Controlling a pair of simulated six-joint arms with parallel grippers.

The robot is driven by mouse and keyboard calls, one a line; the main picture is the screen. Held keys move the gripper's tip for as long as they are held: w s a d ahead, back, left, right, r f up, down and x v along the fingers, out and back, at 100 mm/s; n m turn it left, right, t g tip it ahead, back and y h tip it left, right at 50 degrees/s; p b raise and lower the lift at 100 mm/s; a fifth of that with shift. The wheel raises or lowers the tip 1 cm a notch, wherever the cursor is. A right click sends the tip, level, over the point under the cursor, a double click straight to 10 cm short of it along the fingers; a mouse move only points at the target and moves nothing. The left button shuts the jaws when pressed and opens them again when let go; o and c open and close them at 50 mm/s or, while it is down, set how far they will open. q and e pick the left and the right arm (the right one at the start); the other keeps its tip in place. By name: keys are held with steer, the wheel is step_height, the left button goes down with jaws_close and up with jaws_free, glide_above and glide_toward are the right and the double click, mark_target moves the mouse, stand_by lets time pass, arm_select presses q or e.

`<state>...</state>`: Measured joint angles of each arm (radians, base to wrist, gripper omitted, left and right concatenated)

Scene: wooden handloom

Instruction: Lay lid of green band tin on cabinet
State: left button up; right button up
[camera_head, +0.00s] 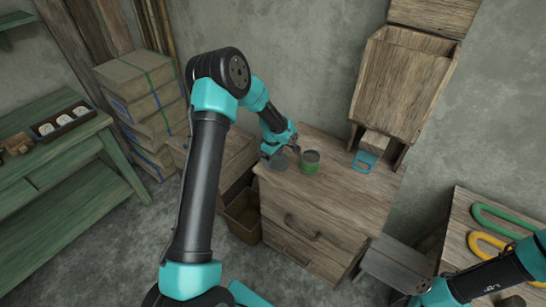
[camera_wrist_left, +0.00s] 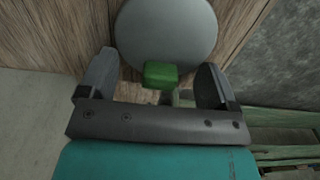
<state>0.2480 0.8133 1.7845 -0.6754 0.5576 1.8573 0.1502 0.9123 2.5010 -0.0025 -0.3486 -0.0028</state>
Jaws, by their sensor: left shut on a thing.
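The green band tin (camera_head: 309,162) stands upright on the wooden cabinet top (camera_head: 345,190), with a dark top. Its lid, a grey disc (camera_head: 278,162), is apart from the tin, to its left over the cabinet's left corner. My left gripper (camera_head: 287,148) is at the lid, shut on it. In the left wrist view the lid (camera_wrist_left: 165,30) shows with its green knob (camera_wrist_left: 160,75) between the fingers. I cannot tell whether the lid touches the wood. My right gripper (camera_head: 415,300) is only partly visible at the bottom right; its fingers are unclear.
A blue-framed object (camera_head: 365,161) lies on the cabinet's right part, beside a tall wooden box (camera_head: 400,85). Free wood lies in front of the tin. An open bin (camera_head: 242,215) stands left of the cabinet. Green and yellow loops (camera_head: 500,222) lie on a right-hand bench.

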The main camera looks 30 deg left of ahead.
arm_select(q)
steer(key=o, duration=0.7)
steer(key=shift+o, duration=0.2)
step_height(320, 180, up, 12)
steer(key=shift+r, duration=0.1)
stand_by(0.4)
